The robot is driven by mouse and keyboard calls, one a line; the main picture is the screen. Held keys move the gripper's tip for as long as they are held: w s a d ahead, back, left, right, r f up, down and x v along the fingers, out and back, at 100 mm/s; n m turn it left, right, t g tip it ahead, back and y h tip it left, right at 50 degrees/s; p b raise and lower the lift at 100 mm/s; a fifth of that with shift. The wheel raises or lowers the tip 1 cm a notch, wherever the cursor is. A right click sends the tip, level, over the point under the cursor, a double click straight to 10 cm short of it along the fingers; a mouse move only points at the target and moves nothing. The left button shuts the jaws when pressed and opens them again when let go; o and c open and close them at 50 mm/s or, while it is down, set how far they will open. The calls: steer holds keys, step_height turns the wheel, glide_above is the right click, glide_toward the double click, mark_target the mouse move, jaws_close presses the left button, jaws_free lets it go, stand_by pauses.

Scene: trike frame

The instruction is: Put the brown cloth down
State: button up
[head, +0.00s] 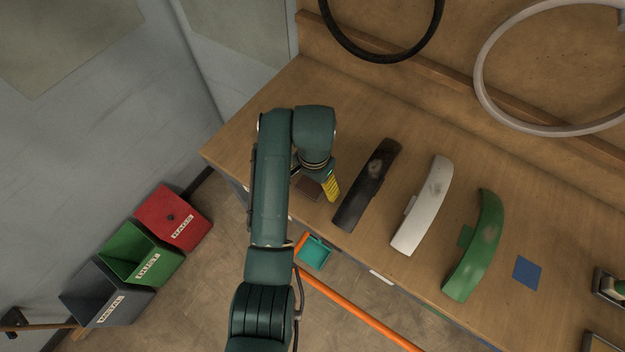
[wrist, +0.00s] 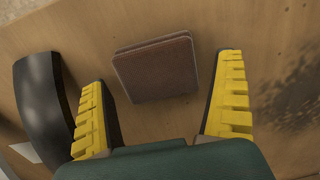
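The brown cloth (wrist: 156,70) is a folded, nearly square pad lying flat on the wooden table. In the wrist view it sits between and ahead of my two yellow fingers, apart from both. My gripper (wrist: 164,80) is open and empty, pointing down at the table. In the head view the gripper (head: 331,187) is near the table's front left edge, and the cloth (head: 309,188) shows just left of its yellow finger, partly hidden by my arm.
A black fender (head: 367,187) lies close right of the gripper. A white fender (head: 424,207), a green fender (head: 479,245) and a blue square (head: 527,272) lie further right. Red (head: 172,218), green (head: 141,254) and grey (head: 105,291) bins stand on the floor at left.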

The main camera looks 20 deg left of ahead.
mark_target(314, 183)
step_height(314, 183, up, 12)
steer(key=shift+d+r, duration=0.15)
stand_by(0.7)
